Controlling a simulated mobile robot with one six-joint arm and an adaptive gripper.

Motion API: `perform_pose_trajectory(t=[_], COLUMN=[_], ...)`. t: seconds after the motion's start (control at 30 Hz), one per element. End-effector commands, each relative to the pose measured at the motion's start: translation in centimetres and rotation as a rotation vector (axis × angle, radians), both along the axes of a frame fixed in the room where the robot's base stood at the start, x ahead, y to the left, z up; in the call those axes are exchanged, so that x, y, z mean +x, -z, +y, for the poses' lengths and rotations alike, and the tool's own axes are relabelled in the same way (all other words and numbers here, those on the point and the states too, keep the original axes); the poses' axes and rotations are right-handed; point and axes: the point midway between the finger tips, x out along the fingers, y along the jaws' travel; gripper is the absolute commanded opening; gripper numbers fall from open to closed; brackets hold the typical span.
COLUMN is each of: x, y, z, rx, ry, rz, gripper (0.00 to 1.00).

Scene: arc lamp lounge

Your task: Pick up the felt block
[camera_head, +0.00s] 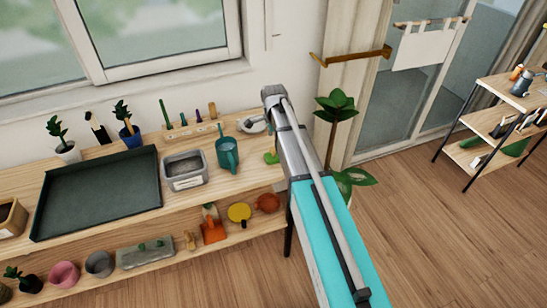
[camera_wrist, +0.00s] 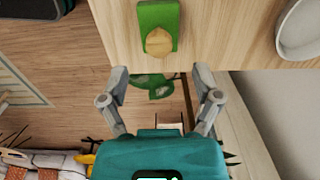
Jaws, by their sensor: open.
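The felt block is a small green block with a tan, rounded knob, in the wrist view (camera_wrist: 144,15) near the top middle. It lies on a light wooden tabletop close to the edge. In the head view a small green piece (camera_head: 271,158) shows at the table's right end, partly behind my arm; it appears to be the same block. My gripper (camera_wrist: 162,84) is open and empty, its two fingers spread apart below the block in the wrist view, not touching it. The head view does not show the fingers clearly.
A white dish (camera_wrist: 302,32) stands right of the block; it also shows in the head view (camera_head: 252,124). A leafy plant (camera_head: 335,107) is beyond the table's end.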

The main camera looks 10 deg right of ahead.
Motion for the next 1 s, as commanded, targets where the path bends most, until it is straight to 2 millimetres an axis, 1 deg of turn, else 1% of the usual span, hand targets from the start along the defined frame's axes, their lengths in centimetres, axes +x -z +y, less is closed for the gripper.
perform_pose_trajectory(t=[0.17,0.7,0.83,1.0], x=[0.0,-0.1,-0.1,-0.1], y=[0.8,4.7,5.1,5.2], z=[0.0,0.0,0.0,0.0], rx=[0.000,0.000,0.000,0.000], ry=[0.000,0.000,0.000,0.000], rz=[0.000,0.000,0.000,0.000], gripper=[0.82,0.82,0.82,0.82])
